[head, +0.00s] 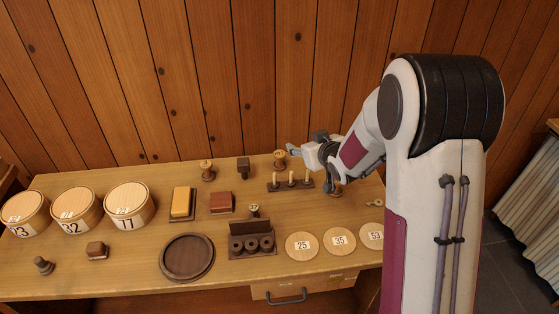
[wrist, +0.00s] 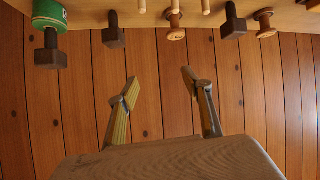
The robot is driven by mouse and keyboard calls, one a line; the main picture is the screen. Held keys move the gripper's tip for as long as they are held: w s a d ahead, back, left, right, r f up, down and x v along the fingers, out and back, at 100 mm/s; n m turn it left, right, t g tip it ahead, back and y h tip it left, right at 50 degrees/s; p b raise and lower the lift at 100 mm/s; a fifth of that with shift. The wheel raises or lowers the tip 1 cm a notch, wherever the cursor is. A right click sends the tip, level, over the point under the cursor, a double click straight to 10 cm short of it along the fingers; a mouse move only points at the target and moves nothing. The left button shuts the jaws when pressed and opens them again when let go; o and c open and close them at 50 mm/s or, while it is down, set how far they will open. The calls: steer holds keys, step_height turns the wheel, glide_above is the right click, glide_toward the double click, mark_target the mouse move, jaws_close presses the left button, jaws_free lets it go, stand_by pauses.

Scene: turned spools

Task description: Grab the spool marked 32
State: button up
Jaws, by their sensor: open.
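Several small turned spools stand on the wooden table. I cannot read 32 surely on any spool. In the wrist view a spool (wrist: 175,26) and another spool (wrist: 265,22) show at the top, beyond my fingertips. My gripper (wrist: 160,80) is open and empty, above the table's back edge, touching nothing.
A dark tray (head: 187,257), dark rack (head: 252,246), peg stand (head: 291,183), yellow-topped block (head: 182,203) and discs marked 25, 35 (head: 339,242) and 53 share the table. A green cylinder (wrist: 50,14) shows in the wrist view.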

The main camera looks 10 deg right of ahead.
mark_target(281, 155)
steer(key=w+a+f+y, duration=0.1)
steer(key=f, duration=0.1)
steer(key=w+a+f, duration=0.1)
steer(key=f, duration=0.2)
steer(key=a+f+y, duration=0.1)
steer(key=f, duration=0.1)
steer(key=shift+w+f+n+t+y, duration=0.3)
steer(key=shift+w+f+n, duration=0.1)
steer(key=shift+w+a+f, duration=0.1)
steer(key=shift+a+f, duration=0.2)
steer(key=shift+f, duration=0.45)
steer(key=shift+x, duration=1.3)
steer(key=shift+w, duration=0.1)
steer(key=shift+x, duration=2.5)
steer(key=shift+w+r, duration=0.1)
steer(key=shift+r, duration=0.1)
steer(key=c, duration=1.1)
